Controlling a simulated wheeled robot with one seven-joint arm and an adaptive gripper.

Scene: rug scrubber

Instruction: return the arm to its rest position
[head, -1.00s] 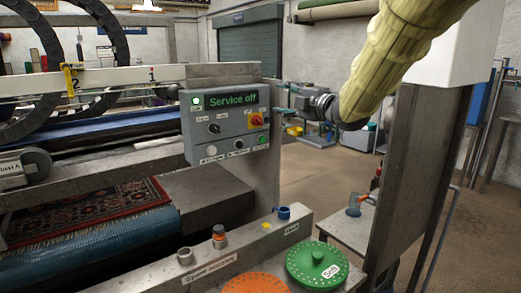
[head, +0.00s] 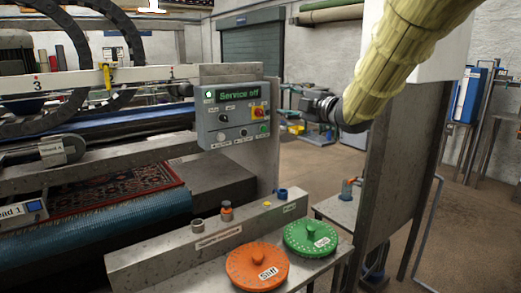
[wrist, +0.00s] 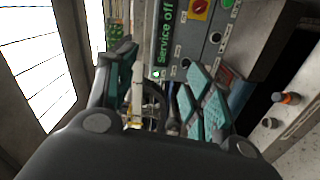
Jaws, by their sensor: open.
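My arm, in a pale yellow quilted sleeve, comes down from the top right in the head view. It ends in the dark gripper (head: 290,105), which points left towards the control panel (head: 234,113) and looks apart from it. In the wrist view my gripper (wrist: 165,95) has its two teal-padded fingers spread, with nothing held between them. The panel (wrist: 192,40) appears sideways beyond the fingers, its green display reading "Service off".
An orange disc marked "Stiff" (head: 257,267) and a green disc (head: 310,237) lie on the front bench. A grey ledge (head: 150,265) carries small knobs. A patterned rug (head: 120,190) lies in the machine at left. A metal post (head: 385,190) stands at right, near my arm.

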